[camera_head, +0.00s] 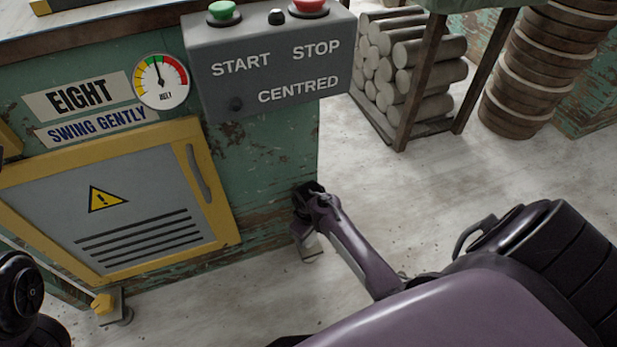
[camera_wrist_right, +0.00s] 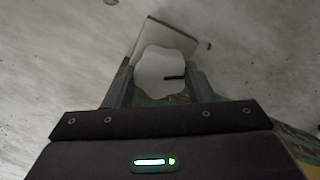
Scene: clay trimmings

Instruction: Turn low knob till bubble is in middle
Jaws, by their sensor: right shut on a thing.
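My right gripper (camera_head: 310,198) is low at the machine's near right corner. In the right wrist view, its two fingers (camera_wrist_right: 162,88) are shut on a pale lobed knob (camera_wrist_right: 158,66) with a short dark mark on it. A pale foot plate shows beyond the knob in the wrist view and under the gripper in the head view (camera_head: 311,248). The gripper hides the knob in the head view. A second, yellow knob (camera_head: 103,303) sits on the machine's left foot. I cannot make out a bubble in either view. My left gripper is not in view.
The green machine (camera_head: 285,150) has a grey control box (camera_head: 220,85) with START, STOP and CENTRED labels, a round gauge (camera_head: 161,80), and a yellow-framed door (camera_head: 140,210). A rack of clay logs (camera_head: 408,75) and stacked round boards (camera_head: 535,80) stand behind. Floor between is clear.

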